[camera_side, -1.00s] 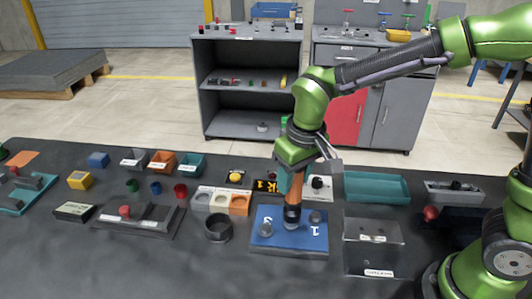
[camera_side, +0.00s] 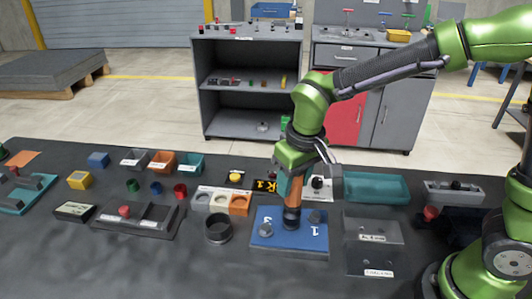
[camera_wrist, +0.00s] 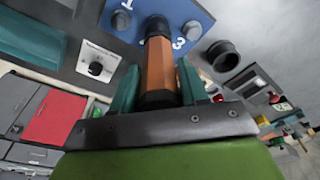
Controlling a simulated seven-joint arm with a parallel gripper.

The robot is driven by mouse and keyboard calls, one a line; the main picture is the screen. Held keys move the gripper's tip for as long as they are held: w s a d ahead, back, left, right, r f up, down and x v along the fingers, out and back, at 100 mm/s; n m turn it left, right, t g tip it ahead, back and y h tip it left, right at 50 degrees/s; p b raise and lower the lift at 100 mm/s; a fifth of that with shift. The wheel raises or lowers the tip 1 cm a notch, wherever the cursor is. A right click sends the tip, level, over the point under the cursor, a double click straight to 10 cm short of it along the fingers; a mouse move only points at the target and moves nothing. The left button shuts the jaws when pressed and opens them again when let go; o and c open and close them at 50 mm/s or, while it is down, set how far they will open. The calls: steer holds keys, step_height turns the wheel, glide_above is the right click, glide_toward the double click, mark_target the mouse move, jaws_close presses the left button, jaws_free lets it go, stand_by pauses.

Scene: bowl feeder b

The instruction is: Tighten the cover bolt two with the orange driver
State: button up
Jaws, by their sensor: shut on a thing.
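My gripper (camera_side: 295,187) is shut on the orange driver (camera_side: 292,200), which points down at the blue cover plate (camera_side: 262,241). In the wrist view the orange driver (camera_wrist: 158,72) sits between the two teal fingers of my gripper (camera_wrist: 157,88). Its dark end is over the middle of the blue plate (camera_wrist: 181,10), between the marks 1 and 3. The bolt under it is hidden, so I cannot tell how the tip sits on it. One grey bolt (camera_side: 265,230) shows by the 3, and another (camera_side: 314,217) by the 1.
A black ring (camera_side: 218,229) stands left of the plate, and a dark grey block with labels (camera_side: 373,243) stands to its right. A teal tray (camera_side: 372,188) and a black knob panel (camera_side: 318,185) lie behind. The mat in front of the plate is clear.

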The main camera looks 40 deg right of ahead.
steer(key=shift+f, duration=1.1)
stand_by(2.2)
